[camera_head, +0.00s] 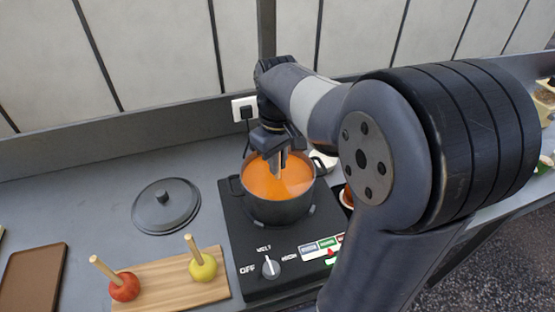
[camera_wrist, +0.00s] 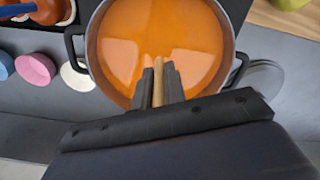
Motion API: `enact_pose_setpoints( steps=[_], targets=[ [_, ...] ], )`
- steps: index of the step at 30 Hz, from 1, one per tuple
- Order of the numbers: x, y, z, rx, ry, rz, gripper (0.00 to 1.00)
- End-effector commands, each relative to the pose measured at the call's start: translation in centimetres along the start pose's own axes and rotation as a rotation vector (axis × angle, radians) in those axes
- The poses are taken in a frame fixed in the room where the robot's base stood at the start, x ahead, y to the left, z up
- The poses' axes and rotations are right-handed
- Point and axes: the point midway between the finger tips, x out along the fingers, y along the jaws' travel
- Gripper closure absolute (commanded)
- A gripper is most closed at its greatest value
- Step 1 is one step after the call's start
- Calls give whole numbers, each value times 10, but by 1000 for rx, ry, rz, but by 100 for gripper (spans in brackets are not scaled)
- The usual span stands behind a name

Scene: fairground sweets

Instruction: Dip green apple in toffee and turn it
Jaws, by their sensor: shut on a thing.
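My gripper (camera_head: 277,165) is over the black pot (camera_head: 279,211) on the hotplate, pointing down into its orange toffee (camera_head: 262,182). In the wrist view my gripper (camera_wrist: 160,78) is shut on a pale wooden stick (camera_wrist: 157,82), which reaches down to the toffee (camera_wrist: 190,35). No apple shows on this stick; its lower end is hidden, and I cannot tell what is under the surface. A yellow-green apple (camera_head: 203,268) with its stick up stands on the wooden board (camera_head: 160,285), beside a red apple (camera_head: 124,287) on a stick.
The black hotplate (camera_head: 243,279) has a knob and labels at its front. A dark lid (camera_head: 165,212) lies left of the pot. A brown tray (camera_head: 33,285) is at the far left. Pink (camera_wrist: 36,70) and blue round items show in the wrist view. Grey counter is free behind the board.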

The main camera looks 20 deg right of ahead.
Motion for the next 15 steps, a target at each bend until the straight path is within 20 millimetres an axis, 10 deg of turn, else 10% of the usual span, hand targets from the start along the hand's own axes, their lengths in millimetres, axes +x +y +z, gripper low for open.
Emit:
enact_pose_setpoints(
  steps=[15],
  targets=[
    [-2, 0, 0, -395, 0, 0, 100]
  ],
)
